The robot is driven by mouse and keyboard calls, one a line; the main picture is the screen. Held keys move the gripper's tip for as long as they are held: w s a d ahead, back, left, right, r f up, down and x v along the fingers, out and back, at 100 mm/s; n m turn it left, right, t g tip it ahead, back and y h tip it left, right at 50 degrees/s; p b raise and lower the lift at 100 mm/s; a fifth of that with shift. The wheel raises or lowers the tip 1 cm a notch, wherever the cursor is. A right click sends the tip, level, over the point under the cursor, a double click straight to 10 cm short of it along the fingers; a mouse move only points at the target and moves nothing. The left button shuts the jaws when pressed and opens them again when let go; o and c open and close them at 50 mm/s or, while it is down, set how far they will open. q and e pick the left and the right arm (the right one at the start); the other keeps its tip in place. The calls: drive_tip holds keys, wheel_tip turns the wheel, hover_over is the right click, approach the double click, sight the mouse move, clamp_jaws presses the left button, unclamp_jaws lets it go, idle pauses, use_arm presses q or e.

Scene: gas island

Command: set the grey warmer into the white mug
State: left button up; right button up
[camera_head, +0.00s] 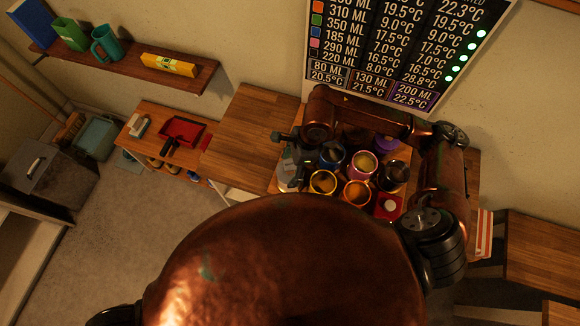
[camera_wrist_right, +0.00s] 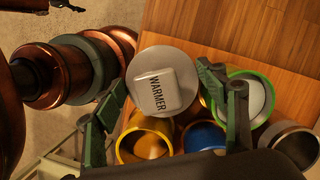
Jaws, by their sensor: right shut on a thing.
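My right gripper (camera_head: 296,163) is over the left edge of a cluster of mugs on the wooden counter. In the right wrist view its green fingers (camera_wrist_right: 163,100) stand on either side of the grey warmer (camera_wrist_right: 184,58), a round disc with a pale square block marked "WARMER". The gripper is shut on it. I cannot pick out a plainly white mug; one may be hidden under the disc. My left gripper is not in view.
Close by are a yellow mug (camera_head: 323,183), an orange mug (camera_head: 356,193), a pink mug (camera_head: 364,163), a blue mug and a dark mug (camera_head: 393,174). A red square with a white round top (camera_head: 388,206) is at the front right. Bare counter (camera_head: 246,140) lies left.

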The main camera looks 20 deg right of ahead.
drive_tip(key=o, duration=1.4)
drive_tip(key=shift+c, duration=0.2)
drive_tip(key=shift+r, duration=0.1)
drive_tip(key=v, duration=1.1)
drive_tip(key=shift+d+r, duration=0.2)
drive_tip(key=shift+r, duration=0.2)
